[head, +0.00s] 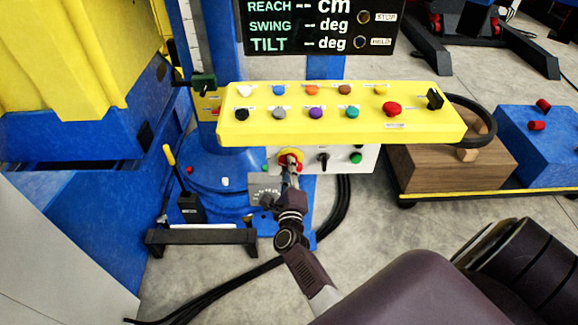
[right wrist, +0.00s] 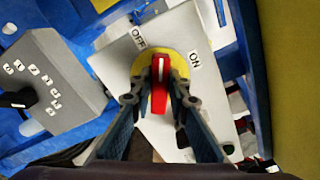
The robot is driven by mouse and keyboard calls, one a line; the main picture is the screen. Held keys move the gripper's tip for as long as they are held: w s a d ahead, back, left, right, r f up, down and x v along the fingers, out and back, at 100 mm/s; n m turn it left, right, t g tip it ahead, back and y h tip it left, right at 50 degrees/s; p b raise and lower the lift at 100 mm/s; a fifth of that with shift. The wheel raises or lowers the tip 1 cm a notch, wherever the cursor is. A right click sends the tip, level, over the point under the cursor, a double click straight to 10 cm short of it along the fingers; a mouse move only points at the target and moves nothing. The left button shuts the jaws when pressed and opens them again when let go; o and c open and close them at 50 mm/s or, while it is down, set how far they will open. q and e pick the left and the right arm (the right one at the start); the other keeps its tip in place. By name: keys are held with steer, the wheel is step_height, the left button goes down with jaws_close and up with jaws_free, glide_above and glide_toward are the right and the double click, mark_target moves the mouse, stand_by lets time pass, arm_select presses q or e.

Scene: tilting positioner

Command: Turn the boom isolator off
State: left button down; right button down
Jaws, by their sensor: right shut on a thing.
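The boom isolator is a red rotary handle on a yellow round plate (head: 284,154), on a light panel below the yellow console. In the right wrist view the red handle (right wrist: 159,92) carries a white line that points up the picture, between the OFF label (right wrist: 138,38) at upper left and the ON label (right wrist: 195,60) at right. My right gripper (head: 290,168) is shut on the handle, one finger on each side, as the right wrist view also shows (right wrist: 160,98). The fingers hide parts of the handle's sides. My left gripper is not in view.
The yellow console (head: 345,128) with several coloured buttons overhangs the isolator. A black switch (head: 323,158) and a green button (head: 356,158) sit to its right. A grey selector box (right wrist: 45,85) is close by on the left. Black cables (head: 343,205) hang below.

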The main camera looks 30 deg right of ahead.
steer(key=n, duration=0.4)
steer(key=n+p, duration=0.1)
steer(key=shift+f+n, duration=0.25)
steer(key=shift+n, duration=0.45)
steer(key=c, duration=1.8)
jaws_free()
steer(key=shift+a, duration=0.1)
steer(key=shift+c, duration=0.2)
